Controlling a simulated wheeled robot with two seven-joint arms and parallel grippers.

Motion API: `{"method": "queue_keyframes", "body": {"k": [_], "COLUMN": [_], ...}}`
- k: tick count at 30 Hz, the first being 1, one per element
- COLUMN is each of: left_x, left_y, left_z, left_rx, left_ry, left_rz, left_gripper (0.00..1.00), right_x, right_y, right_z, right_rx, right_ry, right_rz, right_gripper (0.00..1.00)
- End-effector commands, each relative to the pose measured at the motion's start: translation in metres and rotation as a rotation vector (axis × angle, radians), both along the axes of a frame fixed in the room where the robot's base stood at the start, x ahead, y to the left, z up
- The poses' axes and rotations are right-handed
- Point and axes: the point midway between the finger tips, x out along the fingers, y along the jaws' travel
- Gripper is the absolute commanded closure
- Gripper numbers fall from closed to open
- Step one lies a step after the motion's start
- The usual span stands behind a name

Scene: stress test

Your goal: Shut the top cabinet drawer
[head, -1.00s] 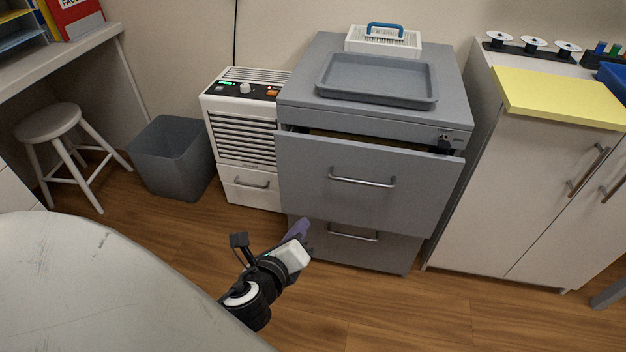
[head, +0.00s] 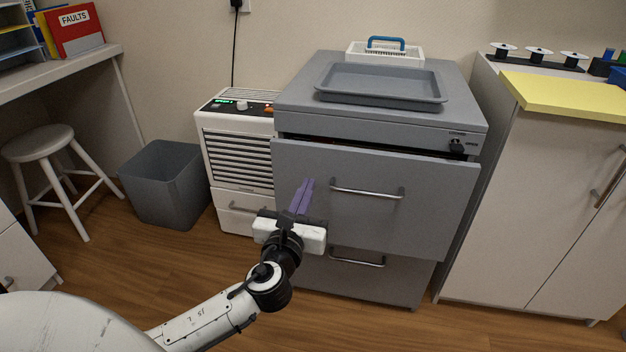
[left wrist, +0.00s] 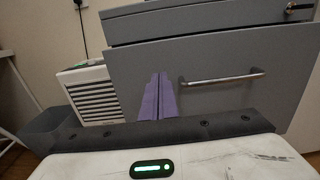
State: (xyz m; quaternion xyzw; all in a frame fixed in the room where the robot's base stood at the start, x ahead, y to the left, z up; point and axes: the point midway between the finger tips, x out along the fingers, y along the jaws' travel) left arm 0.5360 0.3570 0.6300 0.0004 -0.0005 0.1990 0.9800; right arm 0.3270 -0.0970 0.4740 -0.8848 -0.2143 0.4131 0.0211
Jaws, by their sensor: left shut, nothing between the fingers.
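The grey cabinet's top drawer (head: 400,220) is pulled partly out, with a dark gap along its upper edge. Its front and bar handle (head: 367,193) face me. It also fills much of the left wrist view (left wrist: 225,58). My left gripper (head: 303,190) is shut and empty, its purple fingers upright in front of the left part of the drawer front, left of the handle. In the left wrist view the fingers (left wrist: 158,98) overlap the drawer front; I cannot tell whether they touch it. The lower drawer (head: 385,277) is below, partly hidden. My right gripper is not in view.
A grey tray (head: 380,84) and a white box with a blue handle (head: 385,53) stand on the cabinet. A white appliance (head: 235,146) and a grey bin (head: 168,185) are to its left. A white cupboard (head: 545,200) is to its right. Wooden floor lies in front.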

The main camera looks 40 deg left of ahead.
Motion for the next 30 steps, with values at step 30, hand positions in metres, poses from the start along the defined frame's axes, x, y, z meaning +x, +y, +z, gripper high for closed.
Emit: {"method": "queue_keyframes", "body": {"k": [30], "left_x": [0.073], "left_y": [0.037], "left_z": [0.004], "left_rx": [0.001], "left_ry": [0.003], "left_rz": [0.008], "left_gripper": [1.0], "right_x": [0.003], "right_y": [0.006], "right_z": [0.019], "right_rx": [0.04], "right_ry": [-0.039], "right_rz": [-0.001], "right_gripper": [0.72]}}
